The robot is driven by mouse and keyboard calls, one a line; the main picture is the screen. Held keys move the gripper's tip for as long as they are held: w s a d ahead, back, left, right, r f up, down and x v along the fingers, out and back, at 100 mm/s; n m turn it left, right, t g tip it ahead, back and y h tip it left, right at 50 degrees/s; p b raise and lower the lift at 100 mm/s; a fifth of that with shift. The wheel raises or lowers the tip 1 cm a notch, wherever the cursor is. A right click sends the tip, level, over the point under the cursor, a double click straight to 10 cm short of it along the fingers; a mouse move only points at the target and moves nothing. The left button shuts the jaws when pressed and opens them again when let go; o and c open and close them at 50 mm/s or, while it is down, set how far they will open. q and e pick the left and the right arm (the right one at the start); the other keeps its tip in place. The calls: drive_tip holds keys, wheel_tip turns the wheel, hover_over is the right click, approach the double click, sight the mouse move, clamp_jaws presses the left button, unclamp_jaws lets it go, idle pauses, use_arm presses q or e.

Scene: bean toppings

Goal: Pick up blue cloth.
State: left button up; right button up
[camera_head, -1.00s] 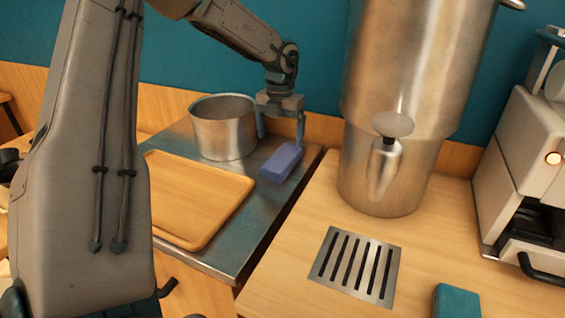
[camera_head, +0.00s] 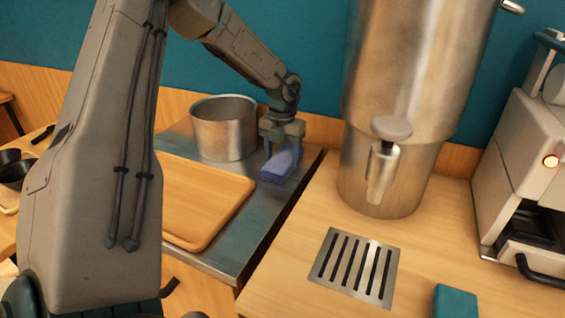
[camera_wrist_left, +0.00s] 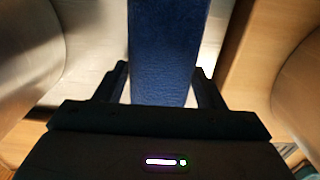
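The blue cloth (camera_head: 275,170) is a thick blue-violet block on the metal counter section, right of the steel pot. My left gripper (camera_head: 282,150) points down over it, one finger on each side. In the left wrist view the cloth (camera_wrist_left: 163,55) fills the space between the two dark fingers (camera_wrist_left: 162,85), which look pressed against its sides. The cloth looks slightly blurred in the head view; I cannot tell if it is clear of the counter. My right gripper is not in view.
The steel pot (camera_head: 224,135) stands just left of my gripper. A wooden tray (camera_head: 205,200) lies in front of it. A large steel dispenser (camera_head: 400,110) rises to the right. A slotted drain plate (camera_head: 352,266) and a teal block (camera_head: 456,301) lie nearer.

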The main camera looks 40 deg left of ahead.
sight(283, 157)
use_arm(q)
drive_tip(key=shift+c, duration=0.7)
drive_tip(key=shift+r, duration=0.55)
wheel_tip(283, 157, up, 2)
drive_tip(key=shift+r+b, duration=0.1)
drive_tip(key=shift+b, duration=0.25)
drive_tip(key=s, duration=0.1)
drive_tip(key=s+d, duration=0.1)
drive_tip(key=s, duration=0.1)
drive_tip(key=s+d+b, duration=0.1)
drive_tip(key=shift+s+d+r, duration=0.25)
drive_tip(key=shift+s+r, duration=0.05)
drive_tip(key=shift+s, duration=0.05)
drive_tip(key=s+d, duration=0.1)
drive_tip(key=s, duration=0.2)
drive_tip(key=s+d+b, duration=0.1)
drive_tip(key=s+d, duration=0.1)
drive_tip(key=s, duration=0.1)
drive_tip(key=s+d+r+b, duration=0.1)
drive_tip(key=s+d, duration=0.1)
drive_tip(key=s, duration=0.1)
drive_tip(key=shift+s, duration=0.25)
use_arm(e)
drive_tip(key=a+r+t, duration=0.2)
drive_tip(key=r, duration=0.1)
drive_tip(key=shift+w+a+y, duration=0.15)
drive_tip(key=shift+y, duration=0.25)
